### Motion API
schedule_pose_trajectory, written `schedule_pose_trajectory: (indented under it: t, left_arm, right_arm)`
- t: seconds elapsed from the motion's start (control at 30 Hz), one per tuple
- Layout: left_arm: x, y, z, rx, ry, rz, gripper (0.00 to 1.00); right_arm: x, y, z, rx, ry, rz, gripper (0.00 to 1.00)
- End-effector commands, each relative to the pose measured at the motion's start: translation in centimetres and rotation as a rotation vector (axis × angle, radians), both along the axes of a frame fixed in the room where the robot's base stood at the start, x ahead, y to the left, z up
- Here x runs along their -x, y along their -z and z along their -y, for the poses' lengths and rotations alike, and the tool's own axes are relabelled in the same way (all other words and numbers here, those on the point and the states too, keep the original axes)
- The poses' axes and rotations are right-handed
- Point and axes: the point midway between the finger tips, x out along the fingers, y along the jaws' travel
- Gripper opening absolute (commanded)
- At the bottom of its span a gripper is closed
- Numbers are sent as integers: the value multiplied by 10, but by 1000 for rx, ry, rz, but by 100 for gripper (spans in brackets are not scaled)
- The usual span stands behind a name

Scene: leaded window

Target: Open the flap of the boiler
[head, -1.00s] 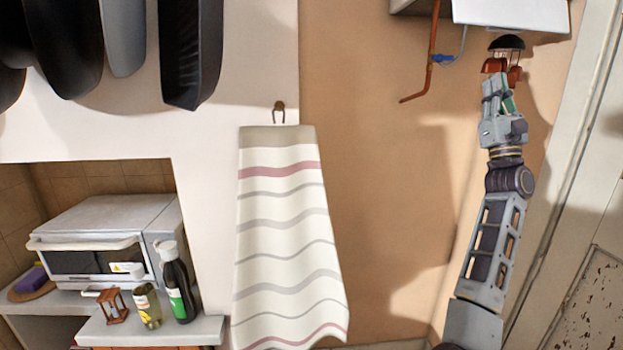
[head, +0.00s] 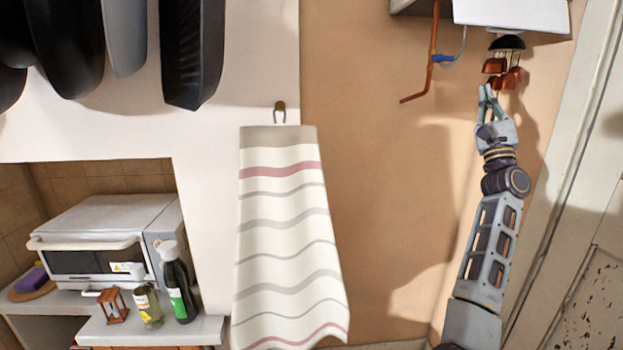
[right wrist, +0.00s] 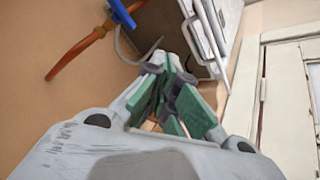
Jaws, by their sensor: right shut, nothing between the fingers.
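The white boiler (head: 425,9) is on the wall at the top right of the head view, cut off by the frame edge. Its pale front panel (head: 512,14), which appears to be the flap, also shows in the right wrist view (right wrist: 201,38). I cannot tell from these views whether it stands ajar. My right gripper (head: 487,90) is below the boiler, apart from it. Its green-padded fingers, also in the right wrist view (right wrist: 166,68), are shut and empty. My left gripper is out of view.
A copper pipe (head: 433,55) with a blue valve (head: 443,59) hangs below the boiler. A dark-topped chime with copper bells (head: 495,66) hangs close above my right gripper. A white door (head: 590,190) stands at right. A striped towel (head: 285,230) hangs left; bare wall lies between.

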Motion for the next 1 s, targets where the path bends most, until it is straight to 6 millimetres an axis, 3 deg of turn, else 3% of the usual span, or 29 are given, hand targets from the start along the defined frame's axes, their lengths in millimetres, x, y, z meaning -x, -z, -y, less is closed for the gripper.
schedule_pose_trajectory:
  t: [0.37, 1.0]
  left_arm:
    - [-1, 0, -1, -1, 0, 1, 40]
    - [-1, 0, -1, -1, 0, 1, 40]
  right_arm:
    - [-60, 51, -8, 262, 322, -206, 0]
    - [-150, 155, -57, 837, 691, -486, 0]
